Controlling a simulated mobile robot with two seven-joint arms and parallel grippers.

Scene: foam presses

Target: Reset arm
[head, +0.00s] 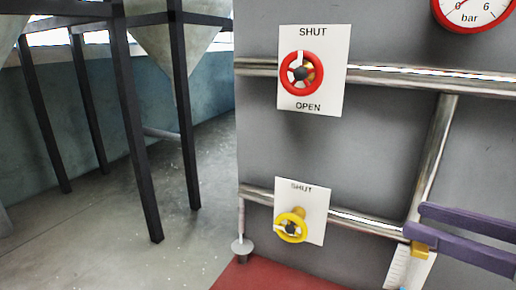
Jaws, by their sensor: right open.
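My right gripper (415,220) reaches in from the right edge at the lower right. Its two purple fingers point left and stand apart, with nothing seen between them. Its fingertips appear in front of the grey panel (375,145), close to the lower pipe's right end; I cannot tell whether they touch anything. My left gripper is not in view. A red handwheel (301,73) sits on a white plate marked SHUT above and OPEN below. A yellow handwheel (290,227) sits lower on a plate marked SHUT.
Shiny pipes (410,78) run across the panel. A pressure gauge (475,10) marked bar is cut off at the top right. Dark-legged hoppers (133,120) stand left; floor between is clear.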

